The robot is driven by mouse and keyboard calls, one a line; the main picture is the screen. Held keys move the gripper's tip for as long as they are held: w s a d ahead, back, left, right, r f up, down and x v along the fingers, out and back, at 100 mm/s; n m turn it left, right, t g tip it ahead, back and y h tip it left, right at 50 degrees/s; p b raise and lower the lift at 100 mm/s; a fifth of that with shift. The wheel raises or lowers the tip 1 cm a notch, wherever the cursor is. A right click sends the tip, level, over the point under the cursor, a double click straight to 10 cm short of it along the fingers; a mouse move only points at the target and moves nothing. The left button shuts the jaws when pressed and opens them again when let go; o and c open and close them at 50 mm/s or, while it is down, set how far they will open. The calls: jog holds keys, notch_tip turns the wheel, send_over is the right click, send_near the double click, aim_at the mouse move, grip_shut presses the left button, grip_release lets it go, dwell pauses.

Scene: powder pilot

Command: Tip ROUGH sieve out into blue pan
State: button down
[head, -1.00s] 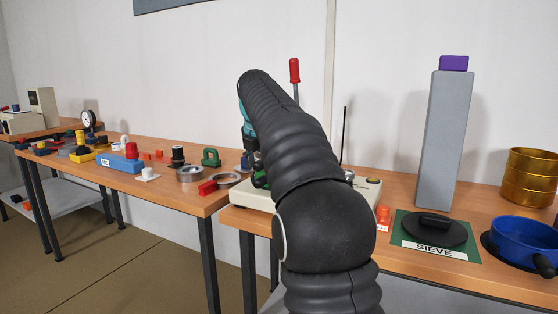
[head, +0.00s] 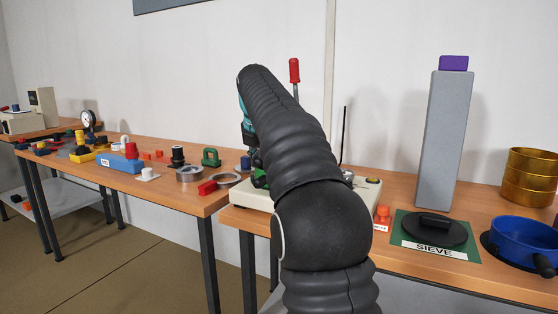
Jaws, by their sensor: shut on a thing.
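Brass-coloured round sieves (head: 530,178) stand stacked at the right edge in the head view; I cannot read a ROUGH mark on them. The blue pan (head: 524,241) sits in front of them, with a black handle towards the front, partly cut off by the frame. A green mat labelled SIEVE (head: 434,250) lies left of the pan and bears a black disc with a raised grip (head: 434,230). My black-sleeved arm rises in the middle and bends over to the left. It hides the fingers of my gripper and anything between them.
A tall grey column with a purple top (head: 443,140) stands behind the mat. A pale machine base (head: 248,194) and a red-knobbed lever (head: 294,71) show beside my arm. A small orange block (head: 382,213) is left of the mat. The left bench (head: 120,181) holds many small parts.

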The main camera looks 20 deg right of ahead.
jog(key=shift+r, duration=1.9)
jog(key=shift+r, duration=0.1)
jog(key=c, duration=1.6)
grip_release()
grip_shut()
